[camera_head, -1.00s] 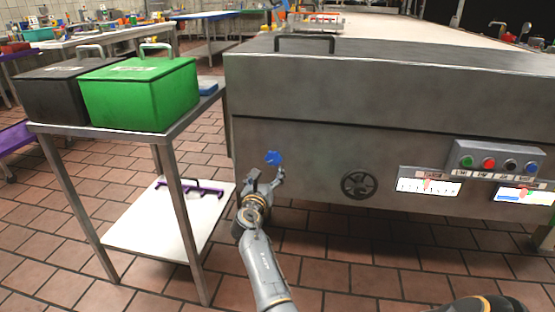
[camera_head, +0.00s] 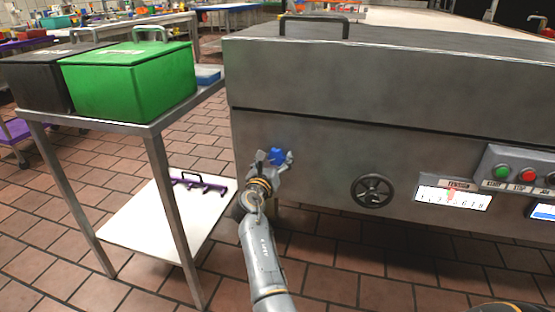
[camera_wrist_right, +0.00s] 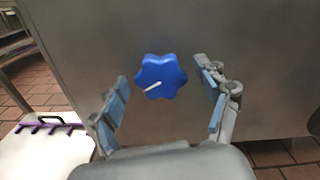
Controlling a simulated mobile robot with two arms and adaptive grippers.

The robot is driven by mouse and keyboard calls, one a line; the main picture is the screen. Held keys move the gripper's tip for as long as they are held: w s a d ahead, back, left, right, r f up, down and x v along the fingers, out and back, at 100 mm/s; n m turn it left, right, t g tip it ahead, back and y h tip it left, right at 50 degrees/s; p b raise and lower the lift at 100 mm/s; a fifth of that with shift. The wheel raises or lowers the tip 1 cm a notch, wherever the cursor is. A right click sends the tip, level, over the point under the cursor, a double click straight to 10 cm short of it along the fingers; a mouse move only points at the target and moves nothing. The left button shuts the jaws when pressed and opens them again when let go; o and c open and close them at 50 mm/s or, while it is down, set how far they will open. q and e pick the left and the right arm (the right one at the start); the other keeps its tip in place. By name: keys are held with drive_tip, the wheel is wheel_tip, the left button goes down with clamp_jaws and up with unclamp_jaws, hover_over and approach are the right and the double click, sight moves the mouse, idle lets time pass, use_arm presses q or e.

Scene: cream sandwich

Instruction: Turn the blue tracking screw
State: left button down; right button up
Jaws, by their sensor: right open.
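The blue tracking screw (camera_head: 276,156) is a lobed knob on the grey front panel of the machine (camera_head: 330,130), near its left end. In the right wrist view the knob (camera_wrist_right: 160,77) has a white pointer line aimed to the lower left. My right gripper (camera_head: 274,163) is open at the knob. Its two fingers stand left and right of the knob in the wrist view (camera_wrist_right: 165,95), with a visible gap on each side. The head view partly hides the knob's lower edge behind the gripper. My left gripper does not show.
A black handwheel (camera_head: 372,191), a tension gauge (camera_head: 453,198) and a button box (camera_head: 520,170) sit to the right on the panel. A steel table with a green box (camera_head: 130,80) and a black box (camera_head: 38,82) stands close at the left. A purple-handled tool (camera_head: 198,183) lies on its lower shelf.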

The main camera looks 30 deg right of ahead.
drive_tip(key=shift+c, duration=0.3)
drive_tip(key=c, duration=1.1)
drive_tip(key=shift+m, duration=0.3)
